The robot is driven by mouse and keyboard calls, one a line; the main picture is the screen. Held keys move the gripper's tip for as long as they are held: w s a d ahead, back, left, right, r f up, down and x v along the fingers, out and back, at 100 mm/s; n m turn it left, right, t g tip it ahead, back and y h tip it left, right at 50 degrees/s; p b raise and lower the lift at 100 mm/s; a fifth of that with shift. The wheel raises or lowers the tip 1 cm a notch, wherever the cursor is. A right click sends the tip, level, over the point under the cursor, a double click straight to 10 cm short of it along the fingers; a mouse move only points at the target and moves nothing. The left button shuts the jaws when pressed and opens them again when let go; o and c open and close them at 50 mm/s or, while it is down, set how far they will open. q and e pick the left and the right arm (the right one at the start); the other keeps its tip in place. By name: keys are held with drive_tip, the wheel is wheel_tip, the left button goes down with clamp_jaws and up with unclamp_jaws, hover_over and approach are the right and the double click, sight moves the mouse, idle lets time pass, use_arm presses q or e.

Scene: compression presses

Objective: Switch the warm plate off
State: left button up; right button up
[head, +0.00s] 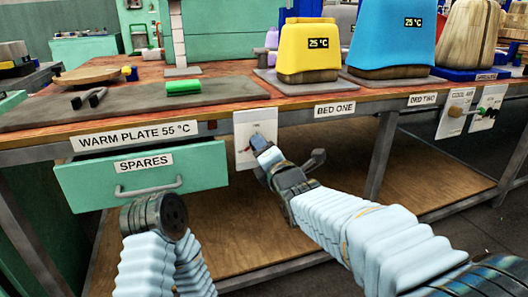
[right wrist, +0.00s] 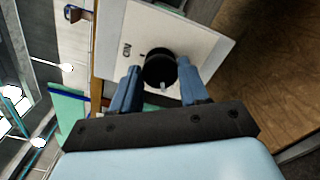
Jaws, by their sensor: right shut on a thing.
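The warm plate (head: 130,108) is a flat dark grey slab on the bench at the left, above a label reading "WARM PLATE 55 °C" (head: 134,136). A white switch panel (head: 243,152) hangs at the bench front, right of that label. It also shows in the right wrist view (right wrist: 205,45), with a round black knob (right wrist: 160,68) and the word "ON" upside down beside it. My right gripper (head: 262,148) reaches the panel. In the right wrist view its blue fingers (right wrist: 158,85) are on either side of the knob, shut on it. The left gripper's fingers do not show.
A green block (head: 184,87) and a black handle (head: 89,98) lie on the plate. A green SPARES drawer (head: 200,172) is below. Yellow (head: 308,48) and blue (head: 392,35) presses reading 25 °C stand to the right. More control panels (head: 458,112) hang at the far right.

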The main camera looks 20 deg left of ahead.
drive_tip(key=shift+f, duration=0.15)
drive_tip(key=o, duration=1)
drive_tip(key=shift+o, duration=0.2)
drive_tip(key=p+v, duration=0.1)
drive_tip(key=v, duration=1.2)
drive_tip(key=shift+s+d, duration=0.25)
drive_tip(key=shift+s, duration=0.1)
